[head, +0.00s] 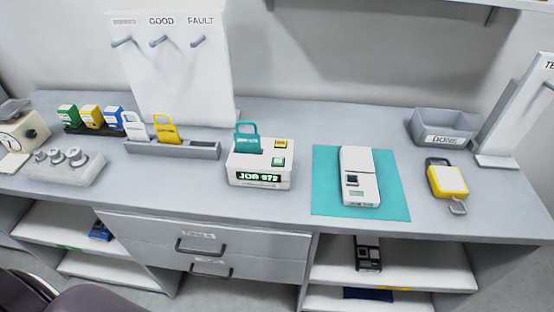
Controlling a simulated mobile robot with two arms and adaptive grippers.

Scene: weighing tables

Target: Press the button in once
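A white box (245,178) with a lit green display reading like "JOB 073" stands at the middle of the counter. A teal padlock-shaped tag (247,140) stands upright in its top. On its right side are a small yellow square (281,143) and a small green square (278,161); I cannot tell which is a button or whether either is pressed. A white device (358,165) with a dark square (352,180) and a small display lies on a teal mat (325,195) to the right. Neither of my grippers is in view.
A grey rack (190,151) holds a white and a yellow tag left of the box. A yellow padlock-like object (450,180) and a grey "DONE" bin (440,122) are at the right. A board with hooks (170,80) stands behind. The counter front by the box is clear.

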